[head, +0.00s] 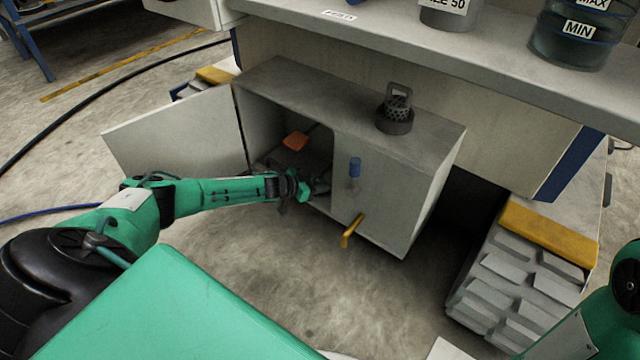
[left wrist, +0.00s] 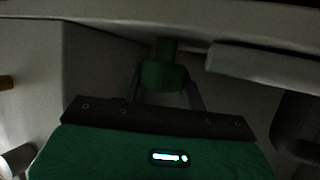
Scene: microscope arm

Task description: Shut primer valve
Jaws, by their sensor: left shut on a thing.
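My left gripper (head: 322,186) reaches into the open grey cabinet (head: 395,185) under the bench. In the left wrist view, its two fingers (left wrist: 164,88) stand on either side of a green knob-like part (left wrist: 164,72) and are shut on it. A short green stem rises behind this part. No label shows, so I cannot tell whether it is the primer valve. The head view hides most of it behind my gripper. An orange-red piece (head: 295,141) lies further inside the cabinet. My right gripper is out of view; only part of that arm shows at the right edge.
The cabinet's door (head: 175,130) hangs open to the left. A dark strainer (head: 395,121) stands on top. A yellow-topped block (head: 545,240) stands at right. The floor in front is clear.

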